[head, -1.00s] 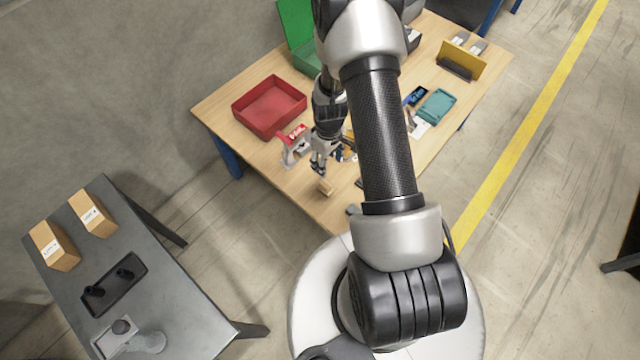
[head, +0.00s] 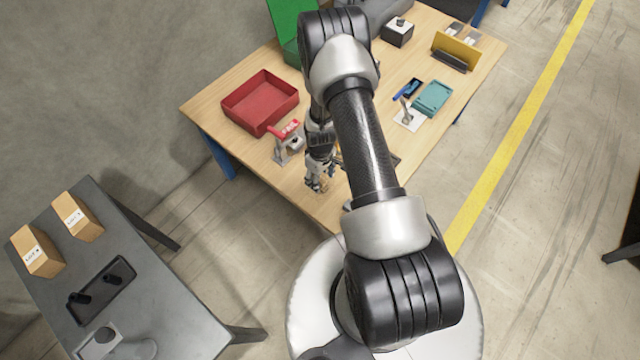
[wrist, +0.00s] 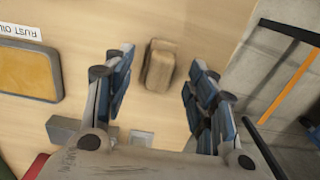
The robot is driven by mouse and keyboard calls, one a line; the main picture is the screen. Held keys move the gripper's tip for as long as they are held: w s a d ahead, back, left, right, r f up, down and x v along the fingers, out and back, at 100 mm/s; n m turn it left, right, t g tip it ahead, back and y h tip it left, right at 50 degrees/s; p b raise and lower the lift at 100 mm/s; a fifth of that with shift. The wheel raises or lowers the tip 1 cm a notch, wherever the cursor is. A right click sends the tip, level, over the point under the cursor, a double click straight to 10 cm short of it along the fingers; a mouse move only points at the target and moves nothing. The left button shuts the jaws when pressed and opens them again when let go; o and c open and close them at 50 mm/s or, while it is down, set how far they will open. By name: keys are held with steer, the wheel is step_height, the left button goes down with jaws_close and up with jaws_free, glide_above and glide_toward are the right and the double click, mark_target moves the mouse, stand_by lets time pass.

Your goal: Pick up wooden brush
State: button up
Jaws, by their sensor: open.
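The wooden brush (wrist: 160,66) is a small brown block with a rounded outline, lying on the wooden table (wrist: 200,24) near its edge. In the wrist view it lies between and slightly beyond the open fingers of my gripper (wrist: 154,80), touching neither that I can see. In the head view my gripper (head: 316,184) is low over the near edge of the table, and only a small bit of the brush shows beside the fingers.
A red bin (head: 260,101) and a red-topped device (head: 287,142) stand left of my gripper. A framed yellow pad (wrist: 28,70) lies left in the wrist view. A teal tray (head: 433,98) is farther right. A grey side table (head: 165,300) stands apart at left.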

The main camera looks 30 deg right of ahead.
step_height(320, 180, down, 3)
steer(key=shift+f+b, duration=0.1)
steer(key=shift+b, duration=0.25)
steer(key=c, duration=1.2)
steer(key=shift+o, duration=0.2)
steer(key=shift+r, duration=0.2)
step_height(320, 180, up, 20)
steer(key=p, duration=0.5)
steer(key=shift+p, duration=0.35)
steer(key=shift+f, duration=0.1)
steer(key=o, duration=0.5)
steer(key=c, duration=0.4)
